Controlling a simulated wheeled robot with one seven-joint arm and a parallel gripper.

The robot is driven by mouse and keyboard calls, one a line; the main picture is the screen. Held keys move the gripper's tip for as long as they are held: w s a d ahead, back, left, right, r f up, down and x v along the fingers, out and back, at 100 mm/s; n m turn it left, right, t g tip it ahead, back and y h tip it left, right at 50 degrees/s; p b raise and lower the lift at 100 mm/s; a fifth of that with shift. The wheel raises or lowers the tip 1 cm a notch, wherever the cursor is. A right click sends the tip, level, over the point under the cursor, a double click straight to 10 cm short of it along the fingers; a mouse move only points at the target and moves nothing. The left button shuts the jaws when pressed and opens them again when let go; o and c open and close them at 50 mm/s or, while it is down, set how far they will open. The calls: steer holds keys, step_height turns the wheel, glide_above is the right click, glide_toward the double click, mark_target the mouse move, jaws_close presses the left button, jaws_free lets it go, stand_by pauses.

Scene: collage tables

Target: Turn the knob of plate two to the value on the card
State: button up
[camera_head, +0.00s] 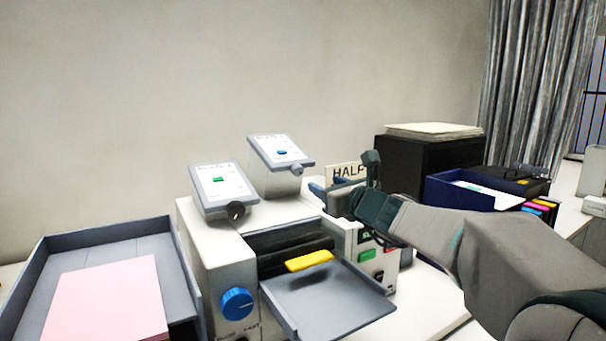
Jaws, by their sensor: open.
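Two tilted grey-framed plates stand on top of a white machine (215,265). The nearer plate (210,193) carries a green mark and a dark knob (236,210) at its lower right corner. The farther plate (265,142) carries a blue mark and a smaller dark knob (297,170) at its lower right. Their printed headings are too small to read. A card (345,171) reading HALF stands behind my gripper, its right part partly covered. My gripper (341,183) is open, to the right of the farther plate's knob and apart from it.
A large blue dial (237,303) is on the machine's front. A yellow piece (309,261) sits above the grey output tray (340,306). A left tray (60,262) holds pink paper. A black box (405,158) and a blue tray (450,200) stand behind my arm.

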mark_target(299, 171)
steer(key=p+x, duration=0.3)
steer(key=x, duration=0.9)
steer(key=shift+w+a+p, duration=0.2)
steer(key=shift+p, duration=0.15)
steer(key=c, duration=1)
